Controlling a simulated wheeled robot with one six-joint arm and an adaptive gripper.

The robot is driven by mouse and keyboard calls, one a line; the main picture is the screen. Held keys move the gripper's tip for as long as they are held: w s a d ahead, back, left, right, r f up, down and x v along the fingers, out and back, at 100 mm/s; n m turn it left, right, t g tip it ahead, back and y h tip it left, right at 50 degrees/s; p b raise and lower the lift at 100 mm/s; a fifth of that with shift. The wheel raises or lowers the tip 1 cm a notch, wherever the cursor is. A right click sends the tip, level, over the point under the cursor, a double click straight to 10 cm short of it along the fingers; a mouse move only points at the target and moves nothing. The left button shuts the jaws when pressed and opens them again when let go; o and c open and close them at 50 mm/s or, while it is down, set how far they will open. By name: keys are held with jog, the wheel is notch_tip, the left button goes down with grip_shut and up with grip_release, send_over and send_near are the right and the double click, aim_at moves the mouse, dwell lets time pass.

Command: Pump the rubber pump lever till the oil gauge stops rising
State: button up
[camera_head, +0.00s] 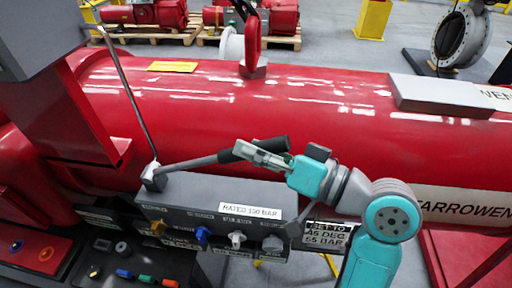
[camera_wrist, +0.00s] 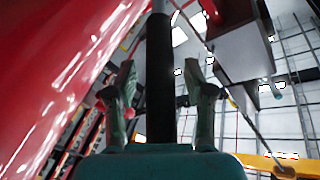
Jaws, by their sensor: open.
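The pump lever (camera_head: 200,161) is a grey rod rising to the right from a pivot on the grey block, with a black rubber grip (camera_head: 276,144) at its free end. In the wrist view the black grip (camera_wrist: 160,85) runs upright between my two fingers, with a gap on each side. My gripper (camera_head: 250,154) is open at the grip, reaching in from the right. I cannot tell whether it touches the lever. I cannot make out an oil gauge in either view.
The grey block (camera_head: 185,195) carries a "RATED 150 BAR" label (camera_head: 250,211) and several small knobs below. A large red cylinder (camera_head: 320,120) lies behind. A thin metal rod (camera_head: 127,90) rises left of the lever. A control panel (camera_head: 110,265) with coloured buttons sits lower left.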

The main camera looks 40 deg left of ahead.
grip_shut()
jog(key=shift+w+d+f+m+y, duration=0.15)
jog(key=shift+d+f+m+y, duration=0.2)
jog(key=shift+f, duration=0.6)
jog(key=shift+w+d+f+m+y, duration=0.15)
jog(key=shift+f+y, duration=0.3)
jog(key=shift+f, duration=0.5)
jog(key=shift+w+d+f+m+y, duration=0.15)
jog(key=shift+d+f+y, duration=0.2)
jog(key=shift+f, duration=0.6)
jog(key=shift+a, duration=0.1)
grip_release()
jog(key=v, duration=1.2)
